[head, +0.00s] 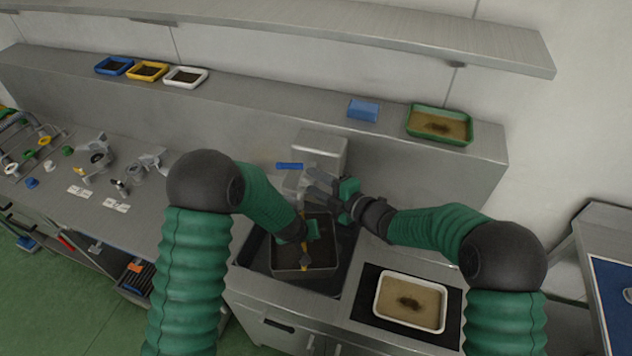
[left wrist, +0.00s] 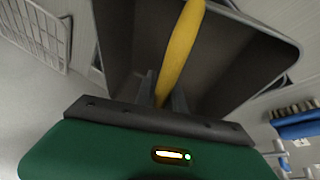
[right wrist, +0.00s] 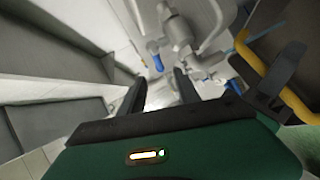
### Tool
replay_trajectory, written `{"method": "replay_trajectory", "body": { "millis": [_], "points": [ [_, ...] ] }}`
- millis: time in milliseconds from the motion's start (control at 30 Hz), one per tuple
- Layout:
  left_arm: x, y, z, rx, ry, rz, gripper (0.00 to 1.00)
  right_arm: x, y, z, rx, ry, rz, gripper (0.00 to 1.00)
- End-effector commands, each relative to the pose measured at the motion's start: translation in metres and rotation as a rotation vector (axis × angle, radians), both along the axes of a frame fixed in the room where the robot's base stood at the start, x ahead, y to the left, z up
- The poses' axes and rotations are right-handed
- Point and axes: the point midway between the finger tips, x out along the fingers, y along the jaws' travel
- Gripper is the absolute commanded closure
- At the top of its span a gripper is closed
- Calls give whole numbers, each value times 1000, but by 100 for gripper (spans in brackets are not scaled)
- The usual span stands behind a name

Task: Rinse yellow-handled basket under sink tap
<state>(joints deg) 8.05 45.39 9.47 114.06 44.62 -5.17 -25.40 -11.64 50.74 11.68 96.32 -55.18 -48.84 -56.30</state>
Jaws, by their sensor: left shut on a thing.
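The yellow-handled basket (head: 322,262) is a dark box held in the sink (head: 345,270). Its yellow handle (left wrist: 181,50) runs between the fingers of my left gripper (left wrist: 160,90), which is shut on it. In the head view, my left gripper (head: 304,256) hides part of the basket. The tap (head: 291,184) has a blue lever (head: 289,166) and stands behind the basket. My right gripper (head: 318,181) is beside the tap, fingers apart and empty. In the right wrist view, the tap (right wrist: 180,32) lies beyond the open fingers (right wrist: 160,90).
A white tray with murky contents (head: 379,301) sits on the counter right of the sink. A green tray (head: 409,122) and a blue block (head: 363,111) are on the back ledge.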

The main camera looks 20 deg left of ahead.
Motion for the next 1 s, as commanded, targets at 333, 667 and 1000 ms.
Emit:
{"method": "replay_trajectory", "body": {
  "millis": [333,667,1000],
  "points": [
    [1,0,1,0,-1,0,100,0,0,1,0,0,0,61],
    [8,-8,2,1,-1,-1,100,0,0,11,0,0,0,61],
    [9,-8,1,1,-2,0,100,-3,0,3,1,-1,4,73]
  ]
}}
